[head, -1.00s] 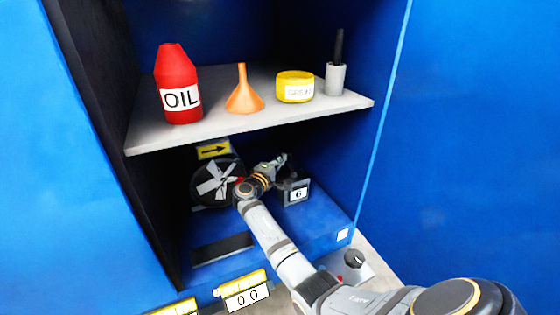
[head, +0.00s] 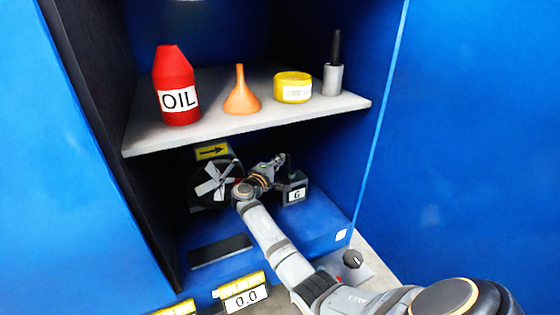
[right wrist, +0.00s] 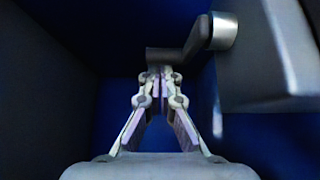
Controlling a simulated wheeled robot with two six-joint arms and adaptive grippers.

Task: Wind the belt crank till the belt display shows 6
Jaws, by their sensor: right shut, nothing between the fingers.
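A small grey box with a white display (head: 296,194) stands at the right inside the blue bay; the display appears to read 6. A dark crank arm (right wrist: 178,56) with a silver knob (right wrist: 224,31) shows just beyond my fingertips in the right wrist view. My right gripper (head: 277,162) reaches in under the shelf beside the display box. It also shows in the right wrist view (right wrist: 160,72), shut and empty, its tips close to the crank arm; I cannot tell whether they touch. My arm and gripper largely hide the crank in the head view. My left gripper is not in view.
A shelf (head: 240,132) just above carries an oil bottle (head: 178,85), funnel (head: 241,95), yellow tin (head: 293,87) and grey holder (head: 333,80). A bladed fan (head: 213,182) sits left of my gripper, below an arrow sign (head: 212,151). A 0.0 display (head: 246,300) and knob (head: 353,258) are in front.

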